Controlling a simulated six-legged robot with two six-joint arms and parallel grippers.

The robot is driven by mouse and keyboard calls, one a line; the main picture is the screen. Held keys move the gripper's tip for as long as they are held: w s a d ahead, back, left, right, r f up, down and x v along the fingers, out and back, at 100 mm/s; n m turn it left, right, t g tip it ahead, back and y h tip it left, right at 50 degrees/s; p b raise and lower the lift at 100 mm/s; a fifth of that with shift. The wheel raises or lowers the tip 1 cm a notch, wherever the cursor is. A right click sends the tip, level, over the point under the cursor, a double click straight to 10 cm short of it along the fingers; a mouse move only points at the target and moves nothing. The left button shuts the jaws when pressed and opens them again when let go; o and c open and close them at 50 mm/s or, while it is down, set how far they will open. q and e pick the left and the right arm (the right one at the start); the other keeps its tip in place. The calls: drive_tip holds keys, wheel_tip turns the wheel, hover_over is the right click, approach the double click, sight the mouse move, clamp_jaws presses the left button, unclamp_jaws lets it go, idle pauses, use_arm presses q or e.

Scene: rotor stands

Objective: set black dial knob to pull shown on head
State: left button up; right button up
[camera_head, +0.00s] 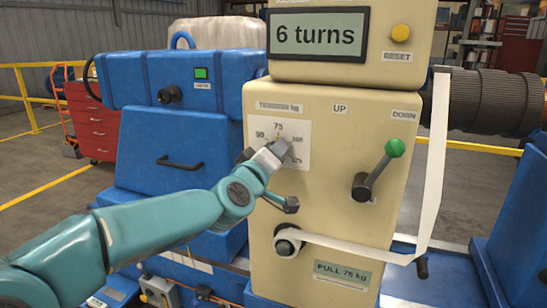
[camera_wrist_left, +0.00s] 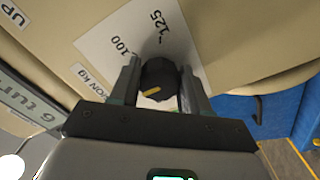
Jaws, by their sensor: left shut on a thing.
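The cream panel has a white dial plate (camera_head: 293,160) with 75 at the top and other numbers around it. A sign (camera_head: 342,273) low on the panel reads PULL 75 kg. My left gripper (camera_head: 278,150) is at the dial and hides most of the knob in the head view. In the left wrist view the black dial knob (camera_wrist_left: 159,78) sits between both fingers of my left gripper (camera_wrist_left: 160,88), which is shut on it. Its yellow pointer mark faces left there; 100 and 125 show beyond it, and 75 is out of sight. My right gripper is not in view.
A lever with a green ball (camera_head: 394,147) stands right of the dial, between UP and DOWN. A display (camera_head: 318,36) reads 6 turns, beside a yellow reset button (camera_head: 401,33). A white strap (camera_head: 433,160) hangs from the dark roller (camera_head: 490,100) and runs to a low peg.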

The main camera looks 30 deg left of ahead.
use_arm(q)
drive_tip(key=shift+f, duration=0.15)
drive_tip(key=o, duration=1)
drive_tip(key=shift+s, duration=0.1)
drive_tip(key=p+v, duration=0.1)
drive_tip(key=v, duration=1.5)
drive_tip(key=shift+p, duration=0.4)
drive_tip(key=shift+s, duration=0.15)
